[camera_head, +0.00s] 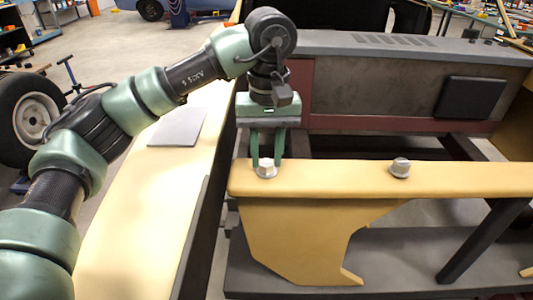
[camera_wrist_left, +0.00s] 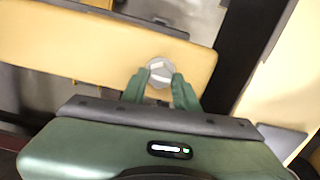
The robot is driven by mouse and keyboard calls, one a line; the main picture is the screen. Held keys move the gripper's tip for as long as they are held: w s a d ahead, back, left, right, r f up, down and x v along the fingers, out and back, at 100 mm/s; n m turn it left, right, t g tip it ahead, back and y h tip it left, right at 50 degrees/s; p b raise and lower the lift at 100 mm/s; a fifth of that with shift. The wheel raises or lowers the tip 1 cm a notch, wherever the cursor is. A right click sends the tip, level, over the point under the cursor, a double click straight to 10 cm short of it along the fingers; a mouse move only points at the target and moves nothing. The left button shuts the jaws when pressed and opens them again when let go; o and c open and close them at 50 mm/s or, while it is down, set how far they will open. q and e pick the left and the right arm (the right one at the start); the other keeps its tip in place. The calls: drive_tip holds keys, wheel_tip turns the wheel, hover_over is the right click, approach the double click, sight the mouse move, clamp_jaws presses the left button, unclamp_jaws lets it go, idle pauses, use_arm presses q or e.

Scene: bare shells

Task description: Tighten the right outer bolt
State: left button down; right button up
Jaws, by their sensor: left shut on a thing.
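Two grey hex-headed bolts stand on a yellow beam (camera_head: 330,177) in the head view. The bolt at the beam's left end (camera_head: 266,168) is at my left gripper (camera_head: 266,160), and the other bolt (camera_head: 400,167) is further right, with nothing on it. My left gripper points down from above, its green fingers shut on the left-end bolt. In the left wrist view this bolt (camera_wrist_left: 159,70) sits between the tips of the gripper (camera_wrist_left: 159,86), on the yellow beam (camera_wrist_left: 90,50). My right gripper is not in view.
A grey box-shaped housing (camera_head: 375,80) with a dark pad lies behind the beam. A long yellow panel (camera_head: 125,215) runs under my left arm, with a grey plate (camera_head: 177,127) on it. A wheel (camera_head: 30,118) stands at the far left.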

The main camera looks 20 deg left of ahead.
use_arm(q)
drive_tip(key=shift+r, duration=0.25)
drive_tip(key=c, duration=1.1)
unclamp_jaws()
drive_tip(key=shift+o, duration=0.2)
drive_tip(key=shift+s+d+f, duration=0.1)
wheel_tip(320, 180, up, 8)
drive_tip(key=shift+p, duration=0.35)
wheel_tip(320, 180, up, 9)
drive_tip(key=p, duration=0.9)
hover_over(268, 162)
